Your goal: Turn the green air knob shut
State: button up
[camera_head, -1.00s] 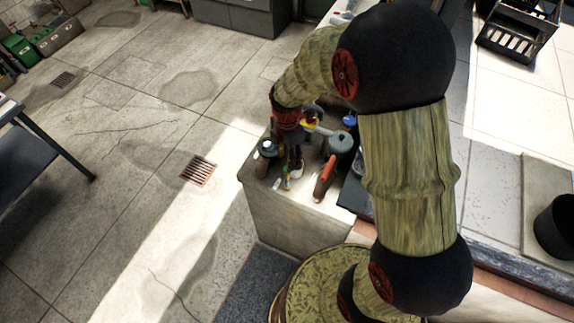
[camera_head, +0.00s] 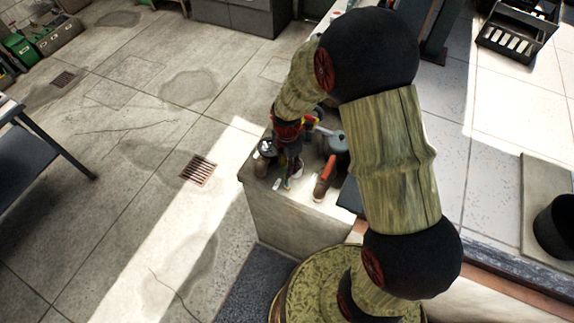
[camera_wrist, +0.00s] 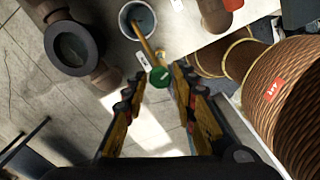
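The green knob (camera_wrist: 160,76) is a small round disc with a pale mark, at the near end of a yellow-brown rod in the wrist view. My gripper (camera_wrist: 159,70) is open, with one finger on each side of the knob. A gap shows on the left; the right finger is close to it, and I cannot tell if it touches. In the head view my gripper (camera_head: 290,168) reaches down over the front of the counter. The knob is too small to make out clearly there.
A white-rimmed cup (camera_wrist: 124,22) and a dark ringed fitting (camera_wrist: 53,43) stand close by. A large ribbed brown drum (camera_wrist: 300,120) with a red label is at the right. An orange-handled item (camera_head: 326,178) lies on the counter (camera_head: 290,225). The floor left is open.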

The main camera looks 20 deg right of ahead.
jog(key=c, duration=0.6)
grip_shut()
jog(key=shift+m, duration=0.3)
jog(key=m+b, duration=0.1)
jog(key=m, duration=0.8)
jog(key=shift+m+b, duration=0.4)
jog(key=m, duration=0.5)
jog(key=shift+b, duration=0.3)
jog(key=m, duration=0.6)
jog(key=shift+m, duration=0.3)
